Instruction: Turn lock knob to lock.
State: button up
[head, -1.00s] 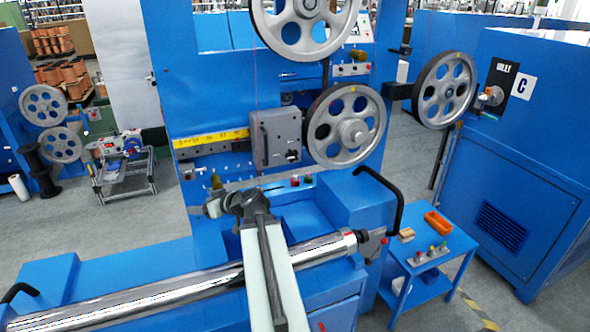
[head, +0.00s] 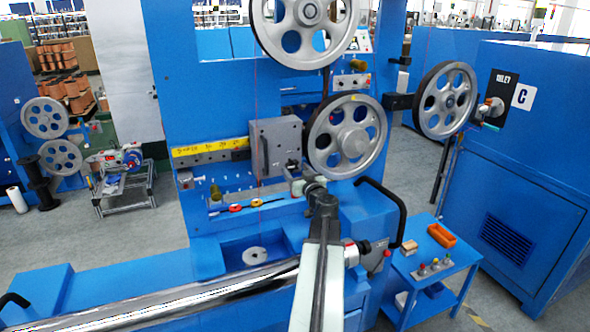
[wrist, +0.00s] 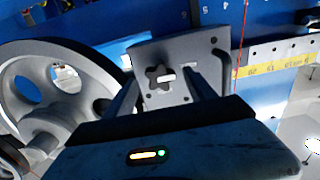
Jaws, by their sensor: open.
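The lock knob (wrist: 160,77) is a dark star-shaped knob with a pale bar at its middle. It sits on the grey carriage plate (wrist: 185,52), which also shows in the head view (head: 275,142) on the front of the blue machine. My gripper (head: 295,180) is just below the plate's lower right corner in the head view. In the wrist view my gripper (wrist: 163,92) is open, its dark fingers on either side of the knob in the picture. I cannot tell how far apart gripper and knob are. The knob is hard to make out in the head view.
A spoked pulley (head: 345,136) stands close right of the plate, a larger one (head: 303,22) above. A yellow scale (head: 210,146) runs left of the plate. A thin red wire (head: 257,95) hangs in front. A black handle (head: 392,205) curves at the right.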

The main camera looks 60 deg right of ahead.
jog(key=shift+x, duration=1.05)
jog(key=c, duration=1.3)
jog(key=shift+s, duration=0.1)
jog(key=shift+c, duration=0.2)
